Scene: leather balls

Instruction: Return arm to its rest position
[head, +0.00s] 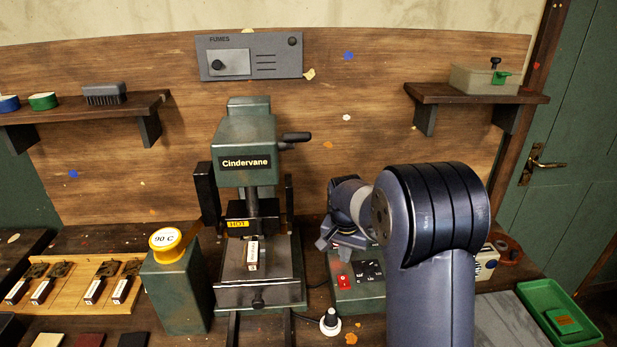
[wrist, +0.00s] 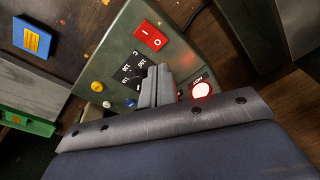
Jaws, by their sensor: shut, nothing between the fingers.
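My arm reaches in from the lower right of the head view, bent at the dark elbow. My gripper (head: 326,243) is above the green control box (head: 372,302), partly hidden by my own arm. In the wrist view my gripper (wrist: 157,84) is shut and empty, its fingertips over the control box's panel (wrist: 180,62). I cannot tell whether the tips touch the panel. A red rocker switch (wrist: 150,35), a black dial and a lit red button (wrist: 202,90) show around the fingers.
The green press (head: 245,150) stands left of my gripper, with a side handle sticking out. A yellow-topped post (head: 170,250) and a wooden tray (head: 65,293) are farther left. A shelf (head: 470,93) is above right. A green tray (head: 540,300) lies at right.

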